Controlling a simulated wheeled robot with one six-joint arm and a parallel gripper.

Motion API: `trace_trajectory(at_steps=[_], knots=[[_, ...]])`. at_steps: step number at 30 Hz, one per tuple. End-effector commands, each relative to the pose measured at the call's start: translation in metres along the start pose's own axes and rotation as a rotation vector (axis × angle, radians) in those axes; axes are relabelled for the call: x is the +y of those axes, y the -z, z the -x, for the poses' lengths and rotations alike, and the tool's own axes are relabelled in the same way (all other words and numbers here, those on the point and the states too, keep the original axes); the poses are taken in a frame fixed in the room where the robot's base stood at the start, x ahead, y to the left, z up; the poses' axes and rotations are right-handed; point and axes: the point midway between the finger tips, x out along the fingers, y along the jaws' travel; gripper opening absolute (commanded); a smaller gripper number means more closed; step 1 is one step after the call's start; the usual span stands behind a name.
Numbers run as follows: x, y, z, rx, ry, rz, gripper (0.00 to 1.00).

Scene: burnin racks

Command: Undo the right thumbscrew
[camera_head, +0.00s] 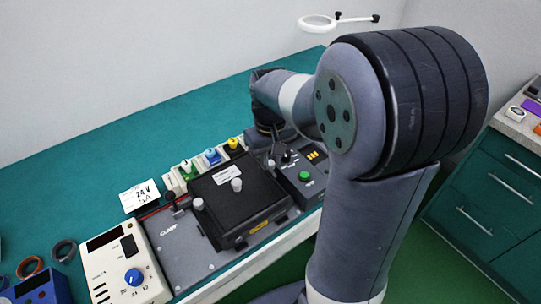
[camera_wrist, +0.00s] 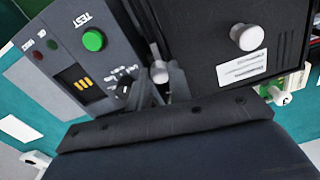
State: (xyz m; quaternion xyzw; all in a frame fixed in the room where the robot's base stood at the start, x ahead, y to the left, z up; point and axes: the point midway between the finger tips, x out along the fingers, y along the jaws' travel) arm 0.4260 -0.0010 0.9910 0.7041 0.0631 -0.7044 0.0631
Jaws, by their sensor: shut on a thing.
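The right thumbscrew (camera_wrist: 159,72) is a small pale round knob at the edge of the black box (camera_head: 235,208), beside the grey test panel. In the wrist view my gripper (camera_wrist: 159,80) has its two grey fingers closed on either side of it. In the head view my gripper (camera_head: 270,148) reaches down at the box's far right corner, and my arm partly covers that spot. The left thumbscrew (camera_head: 197,204) stands at the box's near left edge. A larger pale knob (camera_head: 237,184) is on the lid, also in the wrist view (camera_wrist: 247,37).
The test panel (camera_head: 304,192) with a green button is right of the box. A power unit (camera_head: 110,262) with a blue dial and a 24 V card (camera_head: 140,196) are left. Coloured connectors (camera_head: 212,158) line the back. Teal bench (camera_head: 90,155) behind is clear.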

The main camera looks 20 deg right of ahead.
Motion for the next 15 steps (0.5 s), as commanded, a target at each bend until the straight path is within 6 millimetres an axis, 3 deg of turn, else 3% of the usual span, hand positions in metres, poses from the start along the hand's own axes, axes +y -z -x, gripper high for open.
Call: trace_trajectory(at_steps=[15], knots=[[0.0001,0.0008,0.0008,0.003,-0.001,0.15,0.0]])
